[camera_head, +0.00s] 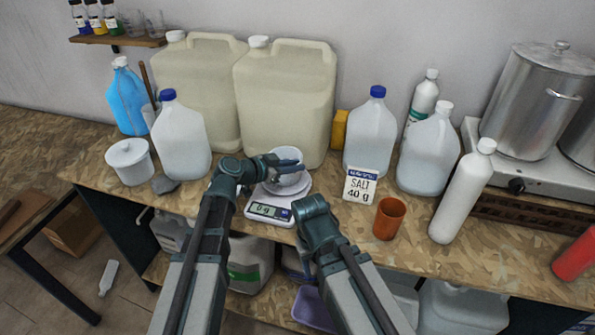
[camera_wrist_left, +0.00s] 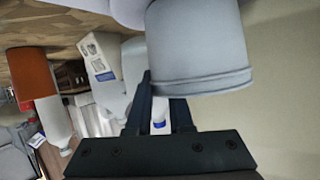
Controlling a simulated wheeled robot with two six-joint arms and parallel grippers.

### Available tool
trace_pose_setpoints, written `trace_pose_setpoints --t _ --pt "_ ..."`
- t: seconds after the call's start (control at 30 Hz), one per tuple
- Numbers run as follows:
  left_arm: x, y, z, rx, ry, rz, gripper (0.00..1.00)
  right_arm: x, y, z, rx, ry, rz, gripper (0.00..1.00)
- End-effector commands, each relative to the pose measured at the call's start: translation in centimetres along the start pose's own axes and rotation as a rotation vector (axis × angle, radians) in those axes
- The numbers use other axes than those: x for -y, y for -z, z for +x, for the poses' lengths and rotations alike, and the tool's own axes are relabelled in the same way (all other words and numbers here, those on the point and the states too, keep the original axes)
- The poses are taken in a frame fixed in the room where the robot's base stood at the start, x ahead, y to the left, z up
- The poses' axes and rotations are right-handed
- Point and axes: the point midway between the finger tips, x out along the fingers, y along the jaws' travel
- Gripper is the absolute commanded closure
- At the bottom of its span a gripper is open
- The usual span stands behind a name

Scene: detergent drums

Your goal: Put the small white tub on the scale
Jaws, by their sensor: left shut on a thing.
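The small white tub (camera_head: 286,154) is in my left gripper (camera_head: 290,166), right above the pan of the scale (camera_head: 272,208). My left gripper is shut on it, with its dark fingers across the tub's side. In the left wrist view, which is upside down, the tub (camera_wrist_left: 200,45) is a pale grey cylinder with a wider rim, close to a white surface. I cannot tell whether its bottom touches the pan. The scale's display is lit; its reading is too small to be sure of. My right arm ends near the scale's front right; its gripper is hidden.
A lidded white pot (camera_head: 130,162) stands at the left. Two large cream canisters (camera_head: 290,95) stand behind the scale. A salt box (camera_head: 360,187), an orange cup (camera_head: 389,219) and a white bottle (camera_head: 462,195) stand to the right. A stove with a steel pot (camera_head: 535,100) is at the far right.

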Motion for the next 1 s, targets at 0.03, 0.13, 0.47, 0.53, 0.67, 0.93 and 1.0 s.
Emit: trace_pose_setpoints --t 0.03,0.13,0.47,0.53,0.67,0.93,1.0 --pt "0.0 0.0 0.0 0.0 0.0 0.0 1.0 0.0 0.0 0.0 0.0 0.0 0.0 0.5" --pt "0.0 0.1 -0.1 0.0 0.0 0.0 1.0 0.0 0.0 -0.1 0.0 0.0 0.0 0.5" --pt "0.0 -0.2 0.1 0.0 0.0 0.0 0.63 0.0 0.0 0.2 0.0 0.0 0.0 0.5" --pt "0.0 -0.2 0.1 0.0 0.0 0.0 0.5 0.0 0.0 0.2 0.0 0.0 0.0 0.5" --pt "0.0 -0.2 0.1 0.0 0.0 0.0 0.5 0.0 0.0 0.2 0.0 0.0 0.0 0.5" --pt "0.0 0.4 -0.3 0.0 0.0 0.0 0.5 0.0 0.0 -0.5 0.0 0.0 0.0 0.5" --pt "0.0 0.3 -1.5 0.001 0.002 0.0 0.5 -0.1 -0.1 -0.9 0.0 0.0 0.0 0.5"
